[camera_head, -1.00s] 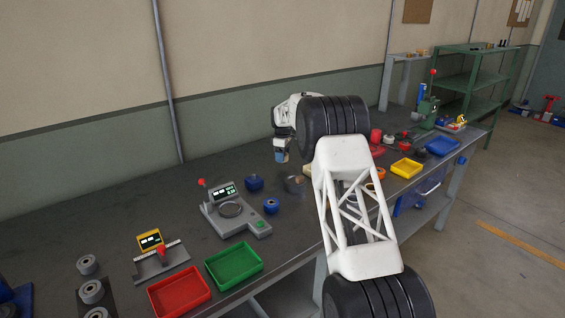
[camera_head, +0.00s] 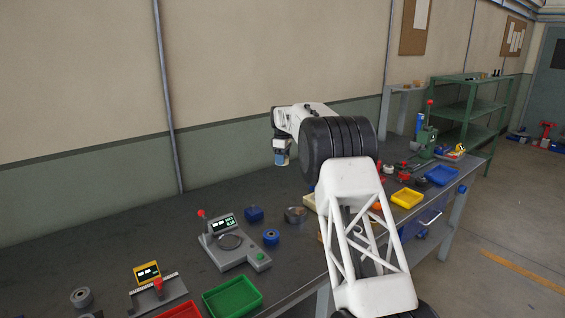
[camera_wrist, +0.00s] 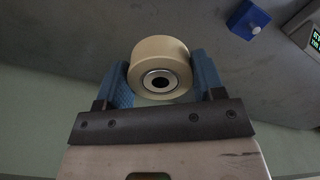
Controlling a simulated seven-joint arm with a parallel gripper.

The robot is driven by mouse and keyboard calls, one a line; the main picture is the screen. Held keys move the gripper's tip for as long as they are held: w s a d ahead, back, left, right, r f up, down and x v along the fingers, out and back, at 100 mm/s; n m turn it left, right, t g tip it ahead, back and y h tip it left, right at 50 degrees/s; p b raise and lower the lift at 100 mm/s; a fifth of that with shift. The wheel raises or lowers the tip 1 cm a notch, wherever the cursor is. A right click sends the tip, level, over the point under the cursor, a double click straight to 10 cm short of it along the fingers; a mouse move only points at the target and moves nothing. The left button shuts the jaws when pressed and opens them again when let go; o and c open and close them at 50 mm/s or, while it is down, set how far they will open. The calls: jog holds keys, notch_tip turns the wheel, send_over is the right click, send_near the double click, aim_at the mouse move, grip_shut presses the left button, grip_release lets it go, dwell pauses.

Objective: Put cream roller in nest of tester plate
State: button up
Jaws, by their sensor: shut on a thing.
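The cream roller (camera_wrist: 160,68) is a short cream cylinder with a metal-lined hole. In the wrist view it sits between the two blue fingers of my gripper (camera_wrist: 163,82), which is shut on it. In the head view my gripper (camera_head: 281,158) is raised above the back of the bench; the roller cannot be made out there. The tester plate (camera_head: 229,243) appears to be the grey device with a round dark nest, a small display and a red-knobbed lever. It stands left of and below my gripper, and its nest looks empty.
A blue block (camera_head: 254,214), a blue roller (camera_head: 271,237) and a grey ring-like part (camera_head: 296,215) stand right of the tester. A green tray (camera_head: 232,297) and a yellow-display gauge (camera_head: 150,275) are in front. My arm hides the bench's middle right.

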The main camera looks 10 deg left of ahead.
jog(key=shift+s+a, duration=0.1)
dwell(0.6)
jog(key=shift+s+a, duration=0.25)
jog(key=shift+s, duration=0.25)
jog(key=s+a+f+m, duration=0.1)
jog(key=s+f, duration=0.2)
jog(key=s, duration=1.3)
jog(key=s+a+f+m, duration=0.2)
jog(key=s, duration=1.4)
jog(key=s+a+f+m, duration=0.1)
jog(key=s+f, duration=0.2)
jog(key=s, duration=1.4)
jog(key=shift+a+f+m, duration=0.15)
jog(key=shift+f+m, duration=0.15)
jog(key=shift+s, duration=0.1)
send_over(230, 242)
jog(key=shift+s+f, duration=0.1)
jog(key=shift+f, duration=0.6)
